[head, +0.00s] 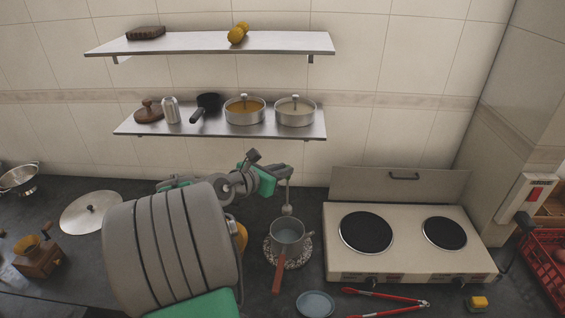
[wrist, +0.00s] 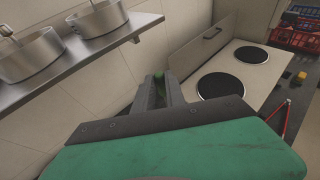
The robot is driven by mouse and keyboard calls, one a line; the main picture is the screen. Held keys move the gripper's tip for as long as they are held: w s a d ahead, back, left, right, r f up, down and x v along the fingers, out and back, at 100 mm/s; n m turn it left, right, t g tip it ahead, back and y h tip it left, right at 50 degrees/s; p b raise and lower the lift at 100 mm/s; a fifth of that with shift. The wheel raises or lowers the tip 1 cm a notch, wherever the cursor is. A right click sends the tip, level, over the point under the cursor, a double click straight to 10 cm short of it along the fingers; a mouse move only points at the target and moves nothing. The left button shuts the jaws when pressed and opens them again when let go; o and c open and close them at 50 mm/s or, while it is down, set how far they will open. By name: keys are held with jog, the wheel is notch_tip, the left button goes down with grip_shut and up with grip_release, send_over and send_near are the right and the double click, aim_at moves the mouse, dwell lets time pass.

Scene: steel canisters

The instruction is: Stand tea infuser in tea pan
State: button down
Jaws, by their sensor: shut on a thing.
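The tea infuser (head: 287,210) is a small metal ball at the lower end of a thin upright rod. My gripper (head: 286,173) is shut on the top of the rod, and the infuser hangs straight down. In the wrist view my gripper's fingertips (wrist: 162,86) show, but the infuser is hidden. The tea pan (head: 287,242) is a small grey pot with a reddish-brown handle toward the front. It stands on a round patterned trivet (head: 270,254). The ball appears just above the pan's far rim; I cannot tell whether it is over the opening or behind it.
A two-plate cooker (head: 405,262) stands right of the pan. A blue dish (head: 315,304) and red tongs (head: 385,303) lie in front. The lower shelf (head: 222,125) with pots is above and behind my gripper. My arm hides part of the counter at left.

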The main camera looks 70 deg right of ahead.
aim_at(287, 202)
jog(key=shift+s+d+f+b, duration=0.1)
jog(key=shift+f+b, duration=2.5)
jog(key=shift+f, duration=4)
jog(key=c, duration=1.3)
grip_release()
jog(key=b+v, duration=0.1)
jog(key=v, duration=0.7)
jog(key=shift+f, duration=0.1)
